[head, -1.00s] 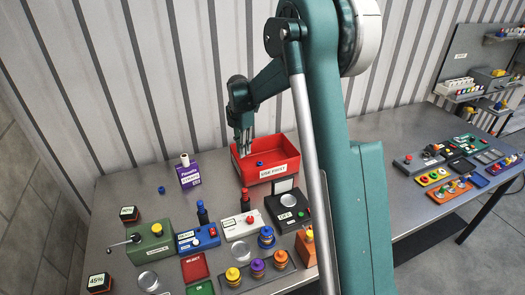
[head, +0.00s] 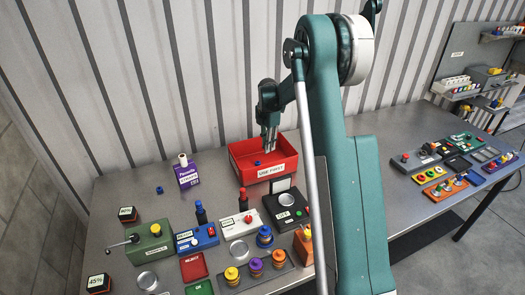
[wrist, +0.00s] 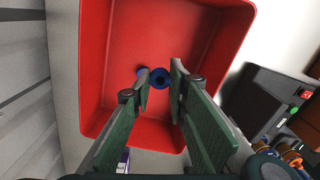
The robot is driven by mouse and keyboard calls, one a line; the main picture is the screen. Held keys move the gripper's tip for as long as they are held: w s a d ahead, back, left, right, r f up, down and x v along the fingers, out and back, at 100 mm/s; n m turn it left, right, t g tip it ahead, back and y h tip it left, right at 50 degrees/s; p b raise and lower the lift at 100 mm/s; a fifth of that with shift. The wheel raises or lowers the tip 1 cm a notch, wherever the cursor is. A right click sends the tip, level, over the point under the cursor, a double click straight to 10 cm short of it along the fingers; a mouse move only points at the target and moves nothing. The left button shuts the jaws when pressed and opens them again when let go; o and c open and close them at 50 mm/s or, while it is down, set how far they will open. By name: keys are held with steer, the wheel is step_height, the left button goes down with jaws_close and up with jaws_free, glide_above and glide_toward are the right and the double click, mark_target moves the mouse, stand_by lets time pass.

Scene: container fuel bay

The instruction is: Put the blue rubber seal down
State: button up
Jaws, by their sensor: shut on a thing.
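My gripper (head: 269,149) points down over the red bin (head: 282,173) labelled "USE FIRST". In the wrist view my gripper (wrist: 160,80) is shut on a blue rubber seal (wrist: 160,78), a small ring between the fingertips. The held seal cannot be made out in the head view. A second blue seal (head: 257,163) lies on the bin floor; in the wrist view it is partly hidden behind the left fingertip (wrist: 142,72). Another blue seal (head: 159,190) lies on the table left of the purple box. The red bin (wrist: 97,60) surrounds the fingertips in the wrist view.
A purple box (head: 187,177) with a white roll on top stands left of the bin. A black scale (head: 287,210) stands just in front of the bin. Devices with knobs and a tray of coloured rings (head: 255,273) crowd the front. The corrugated wall is close behind.

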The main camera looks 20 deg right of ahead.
steer(key=shift+f, duration=0.1)
steer(key=shift+f, duration=3.05)
steer(key=shift+f, duration=1.85)
steer(key=shift+f, duration=0.2)
steer(key=o, duration=0.7)
steer(key=shift+r+p, duration=0.25)
steer(key=shift+p, duration=0.05)
step_height(320, 180, up, 12)
steer(key=shift+f, duration=0.1)
